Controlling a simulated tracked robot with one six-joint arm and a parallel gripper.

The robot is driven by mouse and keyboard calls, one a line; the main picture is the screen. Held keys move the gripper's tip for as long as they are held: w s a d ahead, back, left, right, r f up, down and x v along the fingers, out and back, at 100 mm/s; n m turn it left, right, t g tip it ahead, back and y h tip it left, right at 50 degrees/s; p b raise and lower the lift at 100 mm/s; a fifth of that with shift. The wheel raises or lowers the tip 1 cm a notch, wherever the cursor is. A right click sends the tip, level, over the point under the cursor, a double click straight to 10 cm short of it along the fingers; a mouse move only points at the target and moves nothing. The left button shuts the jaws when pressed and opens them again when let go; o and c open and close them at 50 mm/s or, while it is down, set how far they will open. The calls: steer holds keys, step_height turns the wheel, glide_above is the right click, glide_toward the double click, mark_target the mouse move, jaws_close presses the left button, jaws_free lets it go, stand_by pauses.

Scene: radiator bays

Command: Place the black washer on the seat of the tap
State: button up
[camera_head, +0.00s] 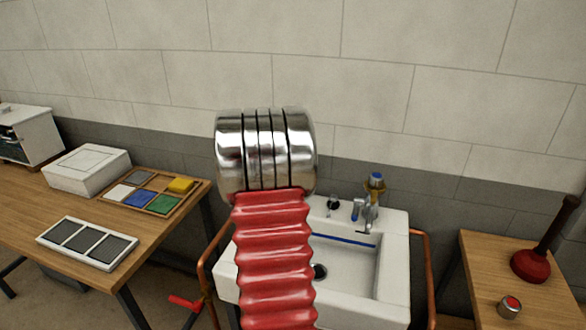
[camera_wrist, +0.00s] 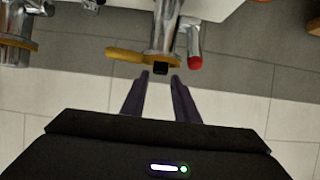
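In the wrist view, the two dark fingers of my gripper (camera_wrist: 160,75) stand a little apart in front of a chrome tap (camera_wrist: 168,32). A small black piece, which looks like the washer (camera_wrist: 160,69), shows at the fingertips, against the tap's yellow brass-coloured part. I cannot tell whether the fingers touch it, or whether it rests on the tap. The tap's seat is not clearly visible. In the head view, my red arm with its chrome joint hides part of the basin, and I cannot make out my gripper there.
A white basin (camera_head: 395,265) stands between copper pipes (camera_head: 427,275). A blue-topped tap (camera_head: 376,178) is at its back. The left bench carries a white box (camera_head: 88,168) and a tray of coloured pads (camera_head: 205,184). A plunger (camera_head: 531,263) stands on the right bench.

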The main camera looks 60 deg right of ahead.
steer(key=v, duration=0.8)
steer(key=shift+a, duration=0.25)
stand_by(0.4)
steer(key=shift+r, duration=0.1)
